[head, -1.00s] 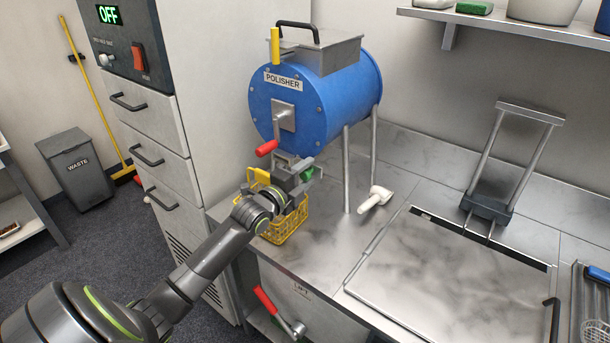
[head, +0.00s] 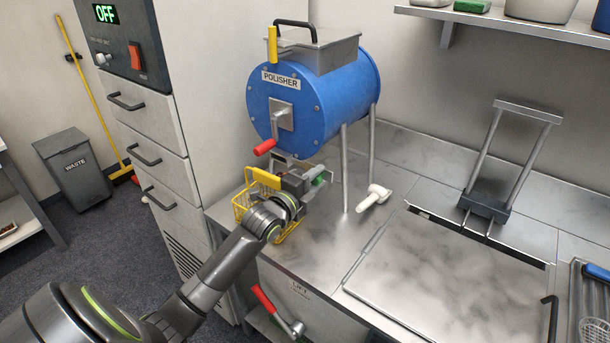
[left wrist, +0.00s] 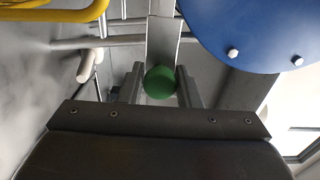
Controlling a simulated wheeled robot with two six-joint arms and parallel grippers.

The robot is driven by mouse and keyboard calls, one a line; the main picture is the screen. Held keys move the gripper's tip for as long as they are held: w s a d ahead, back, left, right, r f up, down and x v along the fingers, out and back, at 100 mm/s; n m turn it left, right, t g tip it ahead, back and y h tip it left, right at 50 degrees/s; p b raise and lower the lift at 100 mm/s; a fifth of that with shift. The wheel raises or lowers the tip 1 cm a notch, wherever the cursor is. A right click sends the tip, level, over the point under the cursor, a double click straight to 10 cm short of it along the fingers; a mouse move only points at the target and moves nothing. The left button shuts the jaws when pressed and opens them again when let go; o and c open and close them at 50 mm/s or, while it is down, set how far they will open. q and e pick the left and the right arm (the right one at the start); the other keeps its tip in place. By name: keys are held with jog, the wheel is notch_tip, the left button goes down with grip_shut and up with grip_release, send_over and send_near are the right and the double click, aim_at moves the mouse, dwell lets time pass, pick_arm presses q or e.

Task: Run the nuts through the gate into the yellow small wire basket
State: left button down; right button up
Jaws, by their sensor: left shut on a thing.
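My left gripper (head: 313,180) is at the spout under the front of the blue polisher (head: 335,95). It is shut on a green knob (left wrist: 160,82), which sits between the two fingers in the left wrist view. A flat metal bar (left wrist: 162,40) runs from the knob, seemingly the gate's slide. The yellow small wire basket (head: 240,207) stands on the counter below the spout, partly hidden by my wrist. Its yellow handle (head: 262,178) shows beside my gripper. No nuts are visible, and the spout's mouth is hidden.
The polisher's red-handled crank (head: 265,147) hangs just above my gripper. A white-handled fitting (head: 375,197) lies by the polisher's legs. A red-handled lever (head: 270,305) sticks out from the counter front. A marbled plate (head: 450,275) lies to the right.

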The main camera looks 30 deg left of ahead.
pick_arm(q)
jog(key=shift+s+d, duration=0.1)
jog(key=shift+d, duration=0.9)
jog(key=shift+a+f, duration=0.1)
jog(key=shift+f, duration=0.05)
jog(key=c, duration=1.3)
grip_release()
jog(key=shift+o, duration=0.9)
jog(key=shift+d, duration=0.25)
jog(key=shift+s+a, duration=0.15)
jog(key=shift+s, duration=0.35)
jog(key=s+a+b, duration=0.1)
jog(key=s+b, duration=0.1)
jog(key=s, duration=1.4)
jog(key=shift+s, duration=0.2)
